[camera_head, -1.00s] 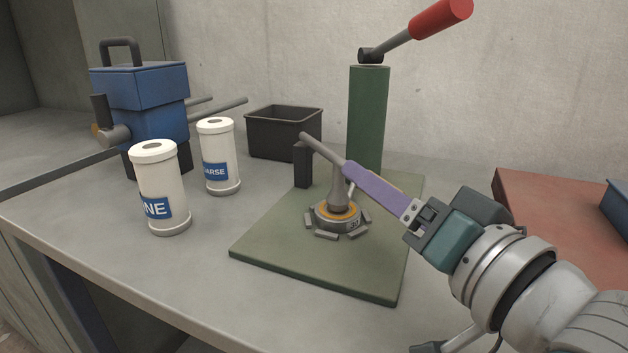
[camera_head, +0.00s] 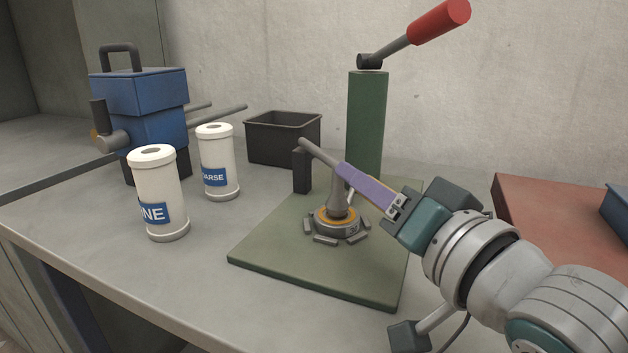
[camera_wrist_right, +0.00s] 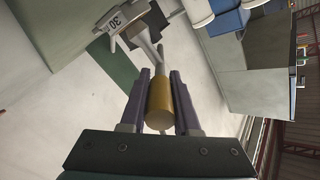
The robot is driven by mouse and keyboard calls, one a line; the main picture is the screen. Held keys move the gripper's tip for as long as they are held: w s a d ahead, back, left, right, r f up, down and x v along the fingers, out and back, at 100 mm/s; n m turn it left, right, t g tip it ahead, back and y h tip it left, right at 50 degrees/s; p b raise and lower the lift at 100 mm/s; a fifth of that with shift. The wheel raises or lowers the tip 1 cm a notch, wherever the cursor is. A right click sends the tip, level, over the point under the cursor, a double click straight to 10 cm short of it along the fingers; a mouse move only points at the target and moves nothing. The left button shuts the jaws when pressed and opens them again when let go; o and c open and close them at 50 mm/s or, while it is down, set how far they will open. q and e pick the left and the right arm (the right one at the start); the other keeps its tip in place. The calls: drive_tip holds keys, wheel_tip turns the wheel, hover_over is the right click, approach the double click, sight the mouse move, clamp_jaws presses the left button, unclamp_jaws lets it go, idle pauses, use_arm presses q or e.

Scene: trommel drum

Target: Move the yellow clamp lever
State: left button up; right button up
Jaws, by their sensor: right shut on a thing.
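The yellow clamp lever's grip (camera_wrist_right: 159,106) lies between the two purple fingers of my right gripper (camera_wrist_right: 161,78) in the wrist view. My right gripper (camera_head: 345,170) is shut on it. In the head view the fingers hide nearly all of the yellow grip. The lever's grey arm (camera_head: 318,150) shows past the fingertips, sloping up to the left. It joins a grey post (camera_head: 338,195) on a round grey and orange base (camera_head: 340,222), which stands on a green plate (camera_head: 310,265). My left gripper is not in view.
A green column (camera_head: 367,120) with a red-handled lever (camera_head: 439,20) stands behind the clamp. Two white canisters (camera_head: 158,190) (camera_head: 218,160) and a blue machine (camera_head: 140,110) stand left. A black bin (camera_head: 283,140) is behind, and a red-brown surface (camera_head: 545,225) lies right.

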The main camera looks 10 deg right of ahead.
clamp_jaws()
idle(0.8)
